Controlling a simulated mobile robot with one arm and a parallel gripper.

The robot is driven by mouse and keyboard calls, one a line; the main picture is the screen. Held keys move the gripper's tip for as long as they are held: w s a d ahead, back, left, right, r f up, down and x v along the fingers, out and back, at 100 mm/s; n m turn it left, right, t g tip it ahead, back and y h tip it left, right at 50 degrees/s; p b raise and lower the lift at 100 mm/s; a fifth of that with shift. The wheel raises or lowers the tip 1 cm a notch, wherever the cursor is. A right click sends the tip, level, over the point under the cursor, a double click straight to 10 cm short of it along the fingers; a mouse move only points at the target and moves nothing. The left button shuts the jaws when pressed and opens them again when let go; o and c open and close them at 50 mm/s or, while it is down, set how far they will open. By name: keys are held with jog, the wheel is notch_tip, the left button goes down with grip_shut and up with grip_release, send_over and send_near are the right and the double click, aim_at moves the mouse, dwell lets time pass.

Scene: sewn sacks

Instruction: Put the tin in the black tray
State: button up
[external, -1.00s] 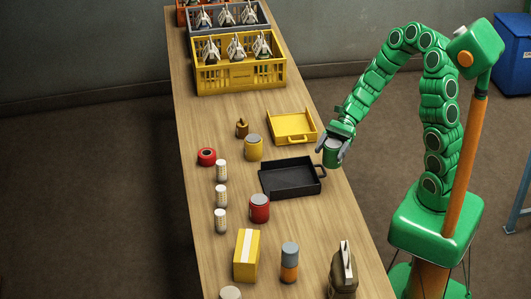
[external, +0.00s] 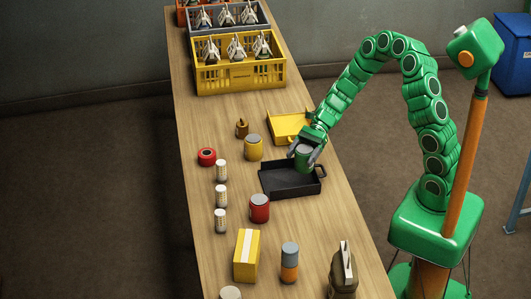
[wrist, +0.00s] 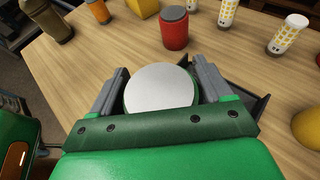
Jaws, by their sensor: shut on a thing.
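My gripper (external: 305,160) is shut on a green tin (external: 303,156) with a grey lid. The tin is upright and over the black tray (external: 275,185), toward its far right part; I cannot tell whether its base touches the tray floor. In the wrist view the tin's pale lid (wrist: 159,87) sits between the two grey fingers (wrist: 158,95). The black tray is mostly hidden there, with one dark corner (wrist: 258,104) showing at the right. The rest of the tray looks empty in the external view.
A yellow tray (external: 288,126) lies just behind the black one. A red tin (external: 260,208) stands close in front, a yellow tin (external: 254,147) behind left. Several patterned cylinders (external: 221,195) line the left. A yellow box (external: 246,255) stands nearer the camera.

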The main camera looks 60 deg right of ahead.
jog(key=shift+w+a+f, duration=0.15)
jog(key=shift+w+f, duration=0.45)
jog(key=shift+f, duration=0.6)
jog(key=shift+w+a+f, duration=0.15)
jog(key=shift+w+f, duration=0.45)
jog(key=shift+f, duration=0.65)
jog(key=shift+w+a+f, duration=0.15)
jog(key=shift+w+f, duration=0.45)
jog(key=shift+f, duration=0.6)
jog(key=shift+f, duration=0.1)
jog(key=o, duration=1.3)
